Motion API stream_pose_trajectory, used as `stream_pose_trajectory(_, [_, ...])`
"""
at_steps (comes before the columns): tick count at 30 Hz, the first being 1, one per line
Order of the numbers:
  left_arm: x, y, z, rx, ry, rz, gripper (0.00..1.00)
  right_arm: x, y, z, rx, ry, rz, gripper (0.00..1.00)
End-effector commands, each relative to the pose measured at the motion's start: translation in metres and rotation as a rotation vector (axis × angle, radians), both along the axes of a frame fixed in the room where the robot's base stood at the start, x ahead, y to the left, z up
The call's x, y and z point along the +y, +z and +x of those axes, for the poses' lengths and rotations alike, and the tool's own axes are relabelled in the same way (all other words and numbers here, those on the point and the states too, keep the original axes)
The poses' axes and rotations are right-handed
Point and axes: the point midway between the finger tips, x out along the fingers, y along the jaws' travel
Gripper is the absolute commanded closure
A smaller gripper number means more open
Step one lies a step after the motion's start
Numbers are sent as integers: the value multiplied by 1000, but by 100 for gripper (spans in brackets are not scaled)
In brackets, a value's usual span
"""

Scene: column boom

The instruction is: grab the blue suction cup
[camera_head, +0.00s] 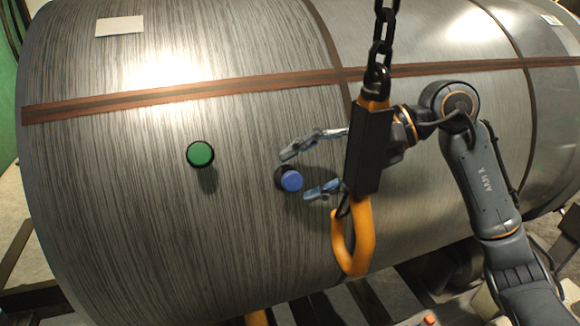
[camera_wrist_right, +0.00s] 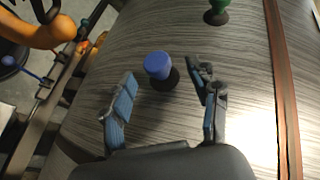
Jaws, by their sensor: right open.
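The blue suction cup (camera_head: 291,181) sits on the curved side of a large metal cylinder, its dark base against the surface. My right gripper (camera_head: 302,172) is open, with one finger above and one below the cup in the head view; the fingers do not touch it there. In the right wrist view the blue cup (camera_wrist_right: 158,66) stands just beyond the open fingertips of my right gripper (camera_wrist_right: 166,82), nearer the left finger. My left gripper is in neither view.
A green suction cup (camera_head: 201,154) is on the cylinder (camera_head: 120,220) to the left. A chain (camera_head: 382,45) with an orange hook (camera_head: 360,255) hangs in front of my right wrist. A brown strap (camera_head: 180,94) crosses the cylinder.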

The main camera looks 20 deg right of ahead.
Motion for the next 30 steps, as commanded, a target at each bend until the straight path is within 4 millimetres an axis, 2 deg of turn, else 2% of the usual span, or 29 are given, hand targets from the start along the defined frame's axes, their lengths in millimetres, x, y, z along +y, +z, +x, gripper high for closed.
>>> stream_pose_trajectory(3, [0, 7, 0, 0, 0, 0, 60, 11, -4, 2, 0, 3, 2, 40])
stream_pose_trajectory(11, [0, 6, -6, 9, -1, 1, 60, 13, -7, 4, -2, 0, 0, 40])
stream_pose_trajectory(19, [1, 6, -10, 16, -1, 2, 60, 13, -7, 4, -2, 0, 0, 93])
stream_pose_trajectory(30, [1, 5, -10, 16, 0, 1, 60, 13, -7, 4, -2, 0, 0, 93])
